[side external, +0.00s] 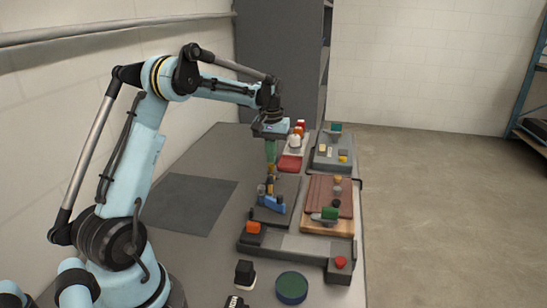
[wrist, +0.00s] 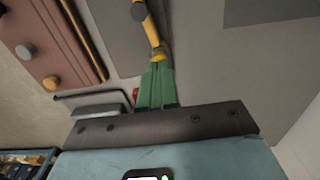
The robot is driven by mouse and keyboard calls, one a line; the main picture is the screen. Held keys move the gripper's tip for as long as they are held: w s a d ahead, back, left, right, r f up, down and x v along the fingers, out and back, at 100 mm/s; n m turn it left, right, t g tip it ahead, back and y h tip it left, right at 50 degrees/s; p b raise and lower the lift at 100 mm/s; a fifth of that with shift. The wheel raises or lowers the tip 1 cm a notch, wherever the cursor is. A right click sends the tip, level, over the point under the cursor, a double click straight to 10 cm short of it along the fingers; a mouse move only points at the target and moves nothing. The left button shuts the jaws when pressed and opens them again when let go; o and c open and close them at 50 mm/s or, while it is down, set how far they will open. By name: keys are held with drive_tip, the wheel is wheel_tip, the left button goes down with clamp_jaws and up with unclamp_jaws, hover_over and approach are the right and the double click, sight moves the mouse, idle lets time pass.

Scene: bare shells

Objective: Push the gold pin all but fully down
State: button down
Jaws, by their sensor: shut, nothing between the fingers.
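The gold pin (side external: 271,169) stands upright on the dark board (side external: 291,190) in the middle of the bench, near a blue block (side external: 273,204). In the wrist view the gold pin (wrist: 158,54) shows just beyond my fingertips, with a longer yellow piece (wrist: 150,30) running up from it. My gripper (side external: 271,159) points down with green fingers shut and empty, right above the pin. In the wrist view the fingers (wrist: 157,66) meet the pin's end in the picture; I cannot tell whether they touch it. How far the pin stands out is unclear.
A red-brown ribbed board (side external: 322,189) with round knobs lies to the right. Behind are a red block (side external: 289,163) and a grey tray (side external: 322,162). In front are a grey fixture (side external: 290,243) with an orange block, and a green disc (side external: 291,287). The dark mat (side external: 190,205) at left is clear.

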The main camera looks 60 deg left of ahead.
drive_tip(key=shift+f, duration=1.15)
drive_tip(key=shift+r, duration=3.55)
